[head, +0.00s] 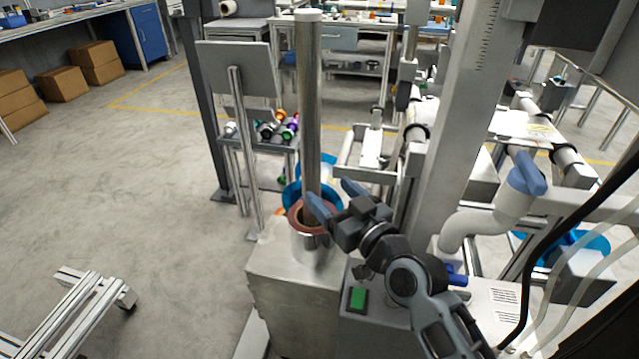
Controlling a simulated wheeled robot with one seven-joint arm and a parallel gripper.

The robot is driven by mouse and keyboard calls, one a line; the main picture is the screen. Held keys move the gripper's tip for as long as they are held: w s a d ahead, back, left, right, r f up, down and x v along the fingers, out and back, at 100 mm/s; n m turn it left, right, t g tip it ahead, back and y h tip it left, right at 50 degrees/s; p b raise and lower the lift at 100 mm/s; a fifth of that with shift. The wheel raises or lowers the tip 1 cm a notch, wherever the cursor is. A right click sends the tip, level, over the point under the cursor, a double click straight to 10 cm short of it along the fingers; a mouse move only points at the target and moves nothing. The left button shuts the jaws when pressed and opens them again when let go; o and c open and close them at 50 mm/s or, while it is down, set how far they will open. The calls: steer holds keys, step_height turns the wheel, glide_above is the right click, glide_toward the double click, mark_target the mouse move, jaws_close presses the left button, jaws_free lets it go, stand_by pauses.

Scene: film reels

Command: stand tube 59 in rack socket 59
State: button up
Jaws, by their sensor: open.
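A tall, slim metal tube (308,110) with a white top stands upright at the centre of the head view. Its lower end goes down inside the brown ring of a short, round metal socket (309,243) on a grey metal cabinet. I cannot read a number 59 on either one. My gripper (329,191) is open, with blue-grey fingers apart. It is low and just right of the tube, near the ring. One finger overlaps the tube's lower edge in the picture; I cannot tell whether they touch. The tube's bottom end is hidden inside the socket.
Blue round parts (322,172) sit right behind the socket. A grey panel on posts (240,80) and a shelf of small coloured rolls (277,130) stand behind left. A thick grey column (450,120) and white pipes crowd the right. The floor at left is mostly clear.

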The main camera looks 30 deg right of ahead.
steer(key=shift+s, duration=1.15)
steer(key=s+a+f+g, duration=0.1)
steer(key=s+a+f, duration=0.1)
steer(key=s, duration=1.2)
steer(key=s+a+f+g, duration=0.1)
steer(key=s+a+f, duration=0.1)
steer(key=s, duration=1.3)
steer(key=shift+a+f+h, duration=0.15)
steer(key=shift+a+h, duration=0.15)
steer(key=shift+g, duration=0.6)
steer(key=s+r, duration=0.1)
steer(key=s, duration=0.1)
steer(key=s+a+r, duration=0.1)
steer(key=s+r, duration=0.1)
steer(key=s, duration=0.1)
steer(key=s+a+r, duration=0.1)
steer(key=s, duration=0.2)
steer(key=shift+s+r, duration=0.1)
steer(key=shift+r, duration=0.05)
